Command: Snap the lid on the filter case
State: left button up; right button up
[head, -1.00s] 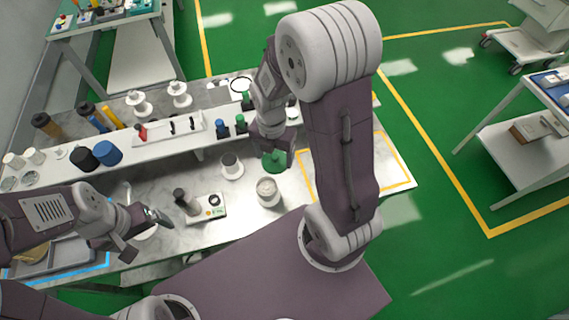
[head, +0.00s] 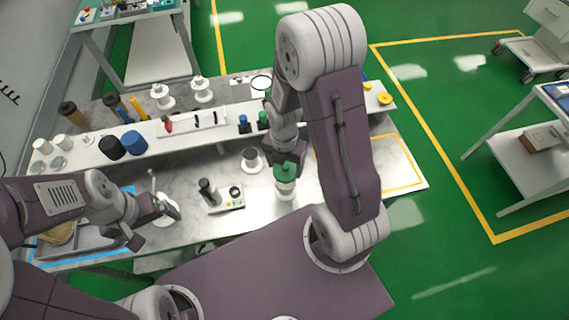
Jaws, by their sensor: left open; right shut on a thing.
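The green lid (head: 287,173) is in my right gripper (head: 287,160), which is shut on it from above. The pale, round filter case (head: 285,190) stands on the bench directly below the lid. The lid covers the case's top in this view, and I cannot tell whether it is seated or just above the rim. My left gripper (head: 158,214) is open and empty at the left, over the bench near a small white dish (head: 168,206).
A small device with a dark knob (head: 232,198) stands between my grippers. A white ring-based holder (head: 251,162) is behind the case. A grey tray (head: 75,240) lies at the left. The raised shelf (head: 180,141) carries bottles and caps. The yellow-outlined bench area at the right looks clear.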

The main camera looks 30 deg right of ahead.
aim_at(285, 171)
jog(key=shift+d+f+b, duration=0.35)
jog(key=shift+f+b, duration=0.05)
jog(key=shift+f, duration=0.4)
jog(key=shift+a+f+b, duration=0.4)
jog(key=shift+f+b, duration=0.2)
jog(key=shift+f, duration=0.35)
jog(key=shift+d+f+b, duration=0.25)
jog(key=shift+f+b, duration=0.5)
jog(key=shift+f, duration=0.1)
pick_arm(q)
jog(key=shift+f, duration=2.2)
pick_arm(e)
jog(key=shift+a+f, duration=0.15)
jog(key=shift+f, duration=0.35)
pick_arm(q)
jog(key=shift+d, duration=0.15)
jog(key=shift+r, duration=0.2)
jog(key=shift+f+b, duration=0.35)
jog(key=shift+b, duration=0.1)
pick_arm(e)
jog(key=shift+f, duration=0.55)
